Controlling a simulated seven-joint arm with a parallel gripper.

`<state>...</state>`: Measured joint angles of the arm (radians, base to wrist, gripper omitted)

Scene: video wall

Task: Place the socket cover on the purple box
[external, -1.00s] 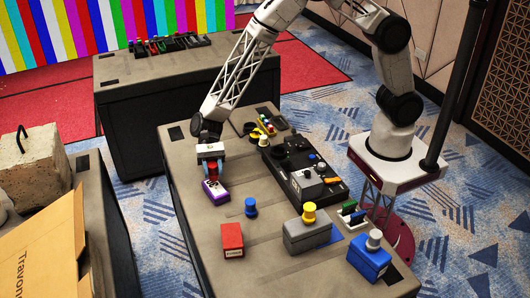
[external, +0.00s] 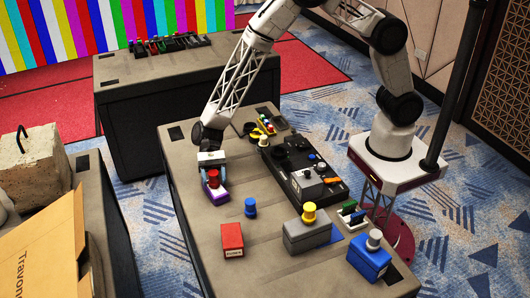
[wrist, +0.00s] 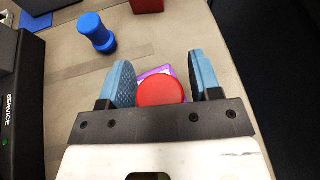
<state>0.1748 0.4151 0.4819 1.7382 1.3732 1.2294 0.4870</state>
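The red socket cover (external: 213,176), with a round top, stands on the purple box (external: 216,194) near the table's left edge. In the wrist view the red cover (wrist: 160,92) hides most of the purple box (wrist: 152,73). My gripper (external: 213,172) is over the box with its blue fingers on either side of the cover. The wrist view shows the fingers (wrist: 161,75) spread open, with the cover between them. The cover's lower part is hidden, so how it sits on the box cannot be seen exactly.
A blue knob (external: 250,207), a red box (external: 232,238), a grey box with a yellow knob (external: 307,234) and a blue box (external: 369,258) stand to the right and nearer the camera. A black tray (external: 303,172) lies right of my gripper.

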